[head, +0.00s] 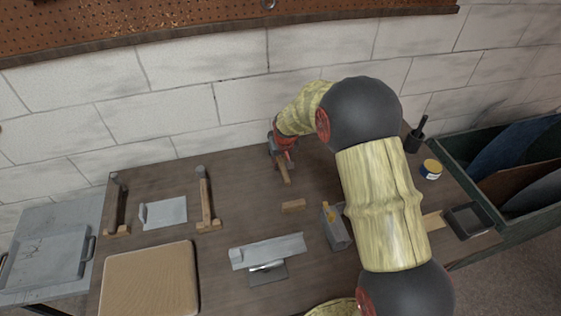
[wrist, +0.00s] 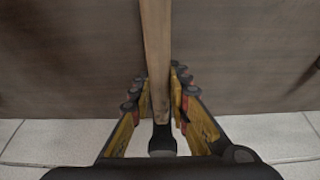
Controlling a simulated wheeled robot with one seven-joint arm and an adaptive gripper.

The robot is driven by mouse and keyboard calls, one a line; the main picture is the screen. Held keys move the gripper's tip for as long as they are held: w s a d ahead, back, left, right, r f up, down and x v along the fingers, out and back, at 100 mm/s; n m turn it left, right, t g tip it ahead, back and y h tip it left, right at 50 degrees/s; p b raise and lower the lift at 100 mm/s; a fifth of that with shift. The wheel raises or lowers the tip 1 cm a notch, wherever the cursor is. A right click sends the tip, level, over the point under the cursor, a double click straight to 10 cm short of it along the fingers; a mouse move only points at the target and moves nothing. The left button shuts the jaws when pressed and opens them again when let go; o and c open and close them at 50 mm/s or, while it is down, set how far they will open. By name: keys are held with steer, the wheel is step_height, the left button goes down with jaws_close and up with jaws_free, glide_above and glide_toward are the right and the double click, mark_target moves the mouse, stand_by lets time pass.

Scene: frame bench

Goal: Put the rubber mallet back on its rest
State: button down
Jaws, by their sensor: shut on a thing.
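My gripper (head: 283,150) is at the back of the bench, near the wall, in the head view. In the wrist view my gripper (wrist: 160,100) is shut on a wooden handle, which I take as the rubber mallet (wrist: 155,50). The handle runs up the picture between the fingers, and a dark part with a grey round end shows below them. In the head view only a short wooden length of the mallet (head: 285,173) shows below the gripper. I cannot tell for sure which fixture is the mallet's rest.
Two wooden brackets (head: 207,205) (head: 117,205) stand at the bench's left. A tan pad (head: 150,280) lies front left.

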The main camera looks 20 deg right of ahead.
steer(key=c, duration=1.7)
jaws_free()
steer(key=shift+o, duration=0.4)
steer(key=shift+f, duration=0.1)
steer(key=v, duration=1.2)
steer(key=shift+g, duration=0.7)
steer(key=s, duration=0.1)
steer(key=s+f, duration=0.1)
steer(key=s, duration=0.1)
steer(key=s+f, duration=0.1)
steer(key=shift+s+f, duration=0.1)
steer(key=shift+s, duration=0.2)
steer(key=s+r+t+b, duration=0.1)
steer(key=s+r, duration=0.4)
steer(key=s, duration=0.5)
steer(key=s+r+t+b, duration=0.1)
steer(key=s+r, duration=0.4)
steer(key=s, duration=0.5)
steer(key=s+r+t, duration=0.1)
steer(key=s+r, duration=0.5)
steer(key=s, duration=0.4)
steer(key=shift+b, duration=0.4)
